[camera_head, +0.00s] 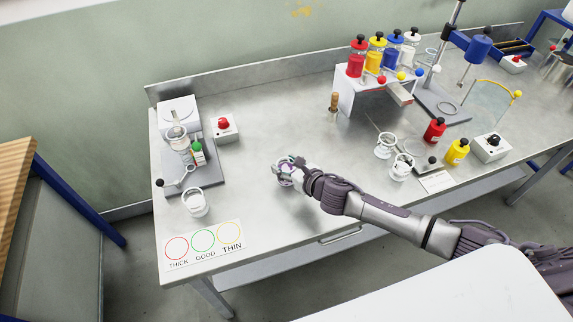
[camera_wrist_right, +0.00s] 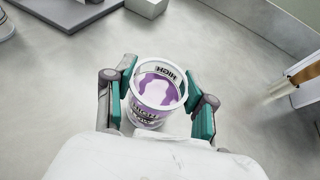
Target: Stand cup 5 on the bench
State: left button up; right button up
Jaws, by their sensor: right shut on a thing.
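My right gripper (camera_head: 287,171) reaches over the middle of the bench (camera_head: 262,130). It is shut on a clear cup (camera_wrist_right: 157,92) with purple liquid inside, one finger pad on each side. The cup is upright or nearly so; dark lettering shows on its wall, but I cannot make out a cup number. I cannot tell whether its base touches the bench or hangs just above it. My left gripper is not in view.
Other white cups stand at the left (camera_head: 196,204) and right (camera_head: 384,147). A card with coloured rings (camera_head: 203,243) lies at the front left. A wooden-handled tool (camera_head: 334,102) stands behind, near the bottle rack (camera_head: 345,92). The bench around my gripper is clear.

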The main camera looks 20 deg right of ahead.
jog(key=shift+f, duration=0.1)
jog(key=o, duration=1.3)
jog(key=shift+c, duration=0.2)
jog(key=shift+r, duration=0.2)
jog(key=b+v, duration=0.1)
jog(key=v, duration=1.1)
jog(key=shift+b, duration=0.3)
jog(key=shift+f, duration=0.15)
